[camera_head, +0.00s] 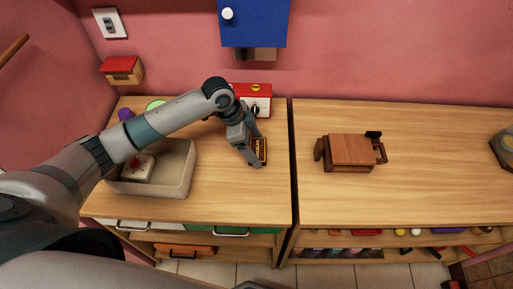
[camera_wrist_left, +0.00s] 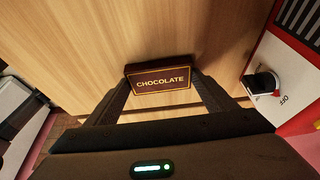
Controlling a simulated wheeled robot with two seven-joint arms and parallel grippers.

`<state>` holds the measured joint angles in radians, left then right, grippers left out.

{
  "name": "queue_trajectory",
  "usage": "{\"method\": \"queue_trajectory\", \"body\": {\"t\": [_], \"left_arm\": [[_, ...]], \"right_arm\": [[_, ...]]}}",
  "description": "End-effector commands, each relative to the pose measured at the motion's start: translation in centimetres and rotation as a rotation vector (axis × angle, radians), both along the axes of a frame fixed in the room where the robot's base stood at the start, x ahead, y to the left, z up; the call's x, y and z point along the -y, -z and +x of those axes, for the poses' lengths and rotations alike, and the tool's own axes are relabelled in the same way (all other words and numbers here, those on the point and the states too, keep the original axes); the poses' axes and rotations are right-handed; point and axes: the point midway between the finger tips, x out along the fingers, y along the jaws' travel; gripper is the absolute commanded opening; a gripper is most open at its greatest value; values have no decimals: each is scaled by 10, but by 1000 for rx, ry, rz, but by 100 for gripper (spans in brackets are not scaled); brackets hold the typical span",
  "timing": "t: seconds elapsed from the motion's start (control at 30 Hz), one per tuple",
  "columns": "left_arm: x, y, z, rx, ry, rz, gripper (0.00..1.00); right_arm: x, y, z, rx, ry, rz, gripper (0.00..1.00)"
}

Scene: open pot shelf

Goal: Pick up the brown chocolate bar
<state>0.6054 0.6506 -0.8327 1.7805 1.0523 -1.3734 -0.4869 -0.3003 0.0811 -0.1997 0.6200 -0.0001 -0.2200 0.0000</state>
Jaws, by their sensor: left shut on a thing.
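The brown chocolate bar (camera_wrist_left: 162,80) has a yellow border and the word CHOCOLATE on it. My left gripper (camera_wrist_left: 160,92) is shut on it, with one finger at each side of the bar in the left wrist view. In the head view the bar (camera_head: 259,150) shows at the tip of my left gripper (camera_head: 254,152), over the right part of the left wooden counter (camera_head: 226,197). I cannot tell whether the bar touches the counter. My right gripper is not in view.
A beige bin (camera_head: 178,188) with a white item in it stands left of my gripper. A red and white box (camera_head: 262,105) stands close behind. A blue cabinet (camera_head: 254,22) hangs above. On the right counter (camera_head: 430,185) is a small brown wooden table-like object (camera_head: 352,149).

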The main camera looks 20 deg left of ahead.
Motion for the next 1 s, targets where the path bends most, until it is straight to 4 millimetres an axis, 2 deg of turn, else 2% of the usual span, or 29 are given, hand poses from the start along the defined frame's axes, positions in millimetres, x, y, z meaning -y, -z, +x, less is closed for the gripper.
{"method": "queue_trajectory", "body": {"t": [0.27,0.47,0.8,1.0], "left_arm": [[0,-13,1,4,0,-1,53],[2,-42,2,6,2,-1,53],[69,-80,-7,5,5,-4,53],[99,-98,-11,2,4,-2,53]], "right_arm": [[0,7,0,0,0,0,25],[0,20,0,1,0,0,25],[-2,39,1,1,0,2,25],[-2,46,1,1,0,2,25]]}}
